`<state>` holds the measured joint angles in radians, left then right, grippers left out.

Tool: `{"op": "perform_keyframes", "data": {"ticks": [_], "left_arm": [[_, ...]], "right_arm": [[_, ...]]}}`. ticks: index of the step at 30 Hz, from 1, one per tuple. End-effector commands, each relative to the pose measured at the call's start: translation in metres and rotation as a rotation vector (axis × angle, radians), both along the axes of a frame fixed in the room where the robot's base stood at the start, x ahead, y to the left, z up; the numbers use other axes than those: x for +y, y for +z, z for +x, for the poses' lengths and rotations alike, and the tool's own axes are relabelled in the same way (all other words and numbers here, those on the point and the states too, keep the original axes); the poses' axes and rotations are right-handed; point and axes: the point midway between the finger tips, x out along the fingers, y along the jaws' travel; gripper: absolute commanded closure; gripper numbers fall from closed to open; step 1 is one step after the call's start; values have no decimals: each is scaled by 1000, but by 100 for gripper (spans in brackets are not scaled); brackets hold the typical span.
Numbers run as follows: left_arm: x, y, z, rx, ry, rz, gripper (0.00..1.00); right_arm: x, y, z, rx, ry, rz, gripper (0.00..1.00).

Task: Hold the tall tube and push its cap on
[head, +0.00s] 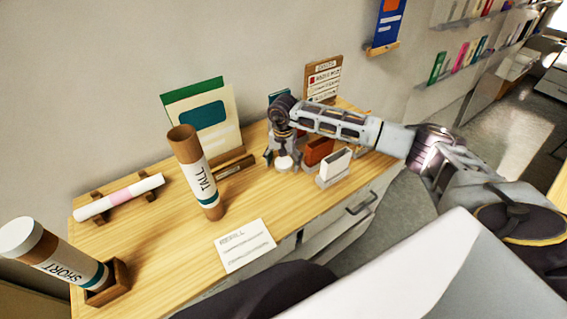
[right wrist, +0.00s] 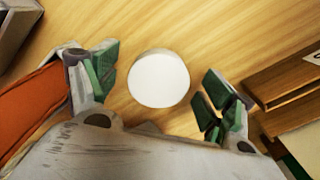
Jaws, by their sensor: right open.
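The tall tube (head: 198,175), brown with a white "TALL" label and a teal band, stands on the table with its brown top end uncovered. A round white cap (head: 284,163) lies on the table to its right. The cap also shows in the right wrist view (right wrist: 158,78), between the spread fingers. My right gripper (head: 284,152) is open and points down over the cap, with a finger on either side and no clear contact. The cap's underside is hidden. My left gripper is not in the head view.
A short tube (head: 55,255) with a white cap leans in a wooden holder at front left. A white roll (head: 118,197) rests on a wooden rack. A paper card (head: 245,245) lies at the front edge. Boxes (head: 334,167) stand right of the gripper.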

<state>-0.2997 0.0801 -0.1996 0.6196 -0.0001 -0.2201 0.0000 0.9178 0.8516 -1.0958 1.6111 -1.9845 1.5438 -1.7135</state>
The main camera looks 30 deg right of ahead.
Motion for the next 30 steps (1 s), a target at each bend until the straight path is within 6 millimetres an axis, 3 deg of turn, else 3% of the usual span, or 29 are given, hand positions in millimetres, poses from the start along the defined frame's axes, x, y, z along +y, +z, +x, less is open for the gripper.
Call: {"op": "perform_keyframes", "data": {"ticks": [4,12,23,30], "left_arm": [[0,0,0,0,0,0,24],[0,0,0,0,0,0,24],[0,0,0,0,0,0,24],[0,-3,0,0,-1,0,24]], "right_arm": [[0,0,0,0,0,0,20],[0,0,0,0,0,0,52],[0,1,0,-1,0,1,52],[1,13,1,-3,1,1,52]]}}
